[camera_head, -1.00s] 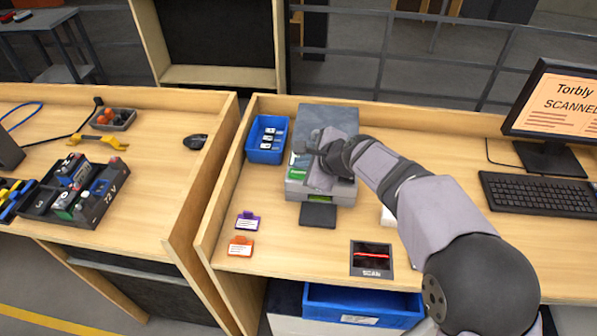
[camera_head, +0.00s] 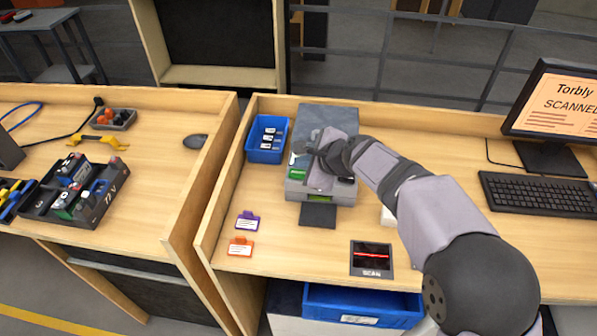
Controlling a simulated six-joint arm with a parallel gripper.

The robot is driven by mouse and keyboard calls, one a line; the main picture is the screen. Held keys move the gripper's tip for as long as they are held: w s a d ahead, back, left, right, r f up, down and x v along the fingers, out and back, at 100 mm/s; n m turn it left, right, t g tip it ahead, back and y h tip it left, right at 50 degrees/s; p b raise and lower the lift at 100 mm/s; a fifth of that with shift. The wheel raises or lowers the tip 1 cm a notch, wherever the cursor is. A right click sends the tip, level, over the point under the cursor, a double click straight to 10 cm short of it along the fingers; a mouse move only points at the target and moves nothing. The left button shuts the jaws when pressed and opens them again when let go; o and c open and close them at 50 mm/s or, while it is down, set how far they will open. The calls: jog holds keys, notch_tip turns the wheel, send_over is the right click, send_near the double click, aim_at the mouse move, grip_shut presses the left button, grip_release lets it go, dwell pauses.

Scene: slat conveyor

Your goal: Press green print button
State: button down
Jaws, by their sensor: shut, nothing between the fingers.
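A grey printer (camera_head: 318,116) with a dark top stands on the desk, its dark output tray (camera_head: 318,215) at the front. A green patch that looks like the print button (camera_head: 297,172) shows at the left of the printer's front top, close beside my gripper. My gripper (camera_head: 300,153) is over the printer, seen from behind and above, with its fingers shut and nothing held. My wrist and arm cover the right part of the printer. I cannot tell whether the fingertips touch the button. A green glow (camera_head: 320,196) shows in the slot below.
A blue bin (camera_head: 266,140) with small labelled items stands left of the printer. Purple (camera_head: 247,221) and orange (camera_head: 240,246) tags lie front left. A scan pad (camera_head: 371,258) is in front. A monitor (camera_head: 560,105) reading "Torbly SCANNED" and a keyboard (camera_head: 537,194) are at right.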

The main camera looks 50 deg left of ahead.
aim_at(302, 176)
jog(key=shift+f, duration=0.15)
jog(key=shift+f+b, duration=0.3)
jog(key=shift+b, duration=0.05)
jog(key=shift+f+b, duration=0.35)
jog(key=shift+f, duration=0.15)
dwell(0.8)
jog(key=shift+r, duration=0.15)
jog(key=shift+r+p, duration=0.8)
jog(key=shift+p, duration=0.1)
notch_tip(302, 176, up, 5)
jog(key=p, duration=0.5)
dwell(0.9)
